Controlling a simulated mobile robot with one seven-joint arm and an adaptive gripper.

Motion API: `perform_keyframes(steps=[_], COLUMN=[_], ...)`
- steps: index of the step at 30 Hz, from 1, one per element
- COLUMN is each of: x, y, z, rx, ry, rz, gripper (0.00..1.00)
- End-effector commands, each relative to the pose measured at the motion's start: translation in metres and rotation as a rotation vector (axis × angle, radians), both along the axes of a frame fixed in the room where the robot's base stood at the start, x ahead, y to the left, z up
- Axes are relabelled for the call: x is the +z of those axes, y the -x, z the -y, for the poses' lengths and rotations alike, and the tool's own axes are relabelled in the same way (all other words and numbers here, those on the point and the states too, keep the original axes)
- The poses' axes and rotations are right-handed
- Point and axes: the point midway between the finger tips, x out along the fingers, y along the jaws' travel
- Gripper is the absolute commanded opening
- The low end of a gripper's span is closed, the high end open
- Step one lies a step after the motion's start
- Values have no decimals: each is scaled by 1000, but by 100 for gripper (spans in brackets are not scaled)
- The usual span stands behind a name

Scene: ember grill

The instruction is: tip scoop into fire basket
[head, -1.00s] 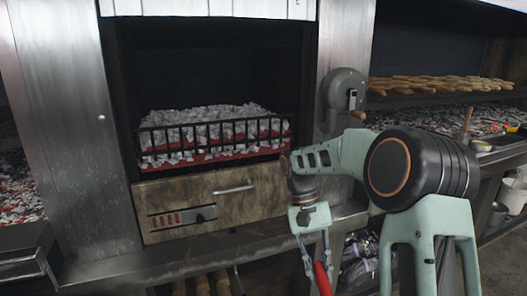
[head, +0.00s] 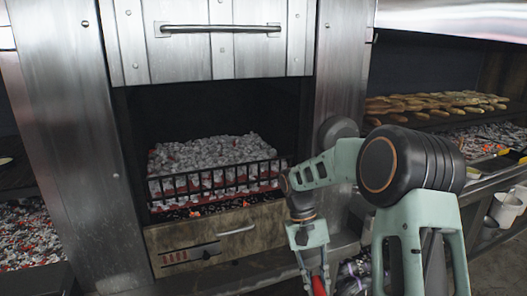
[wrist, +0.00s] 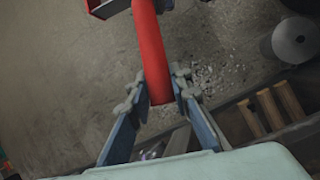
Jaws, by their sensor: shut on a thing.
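My gripper (wrist: 155,88) is shut on the red handle of the scoop (wrist: 149,45). The handle runs up out of the jaws in the wrist view, and a red and black edge (wrist: 101,9) shows at the top left. Most of the scoop's pan is out of view. In the head view my gripper (head: 314,272) hangs low, right of and below the fire basket, with a bit of red handle (head: 318,286) at the bottom edge. The fire basket (head: 222,181) has black bars and holds grey, ashy coals (head: 205,153) with red glowing below.
A steel shutter with a bar handle (head: 220,28) hangs above the firebox opening. A stone-coloured drawer front (head: 215,240) is below the basket. A grill with food (head: 430,104) is at right. Steel posts flank the opening. The wrist view shows floor with scattered grey bits (wrist: 220,75).

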Motion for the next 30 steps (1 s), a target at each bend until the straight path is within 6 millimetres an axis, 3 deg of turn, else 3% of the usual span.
perform_keyframes(steps=[1, 15, 30], x=[18, 74, 83], y=[1, 9, 12], z=[0, 1, 1], rx=[0, -1, -1], ry=[1, 0, 1], rz=[-2, -4, -2], gripper=[0, 0, 0])
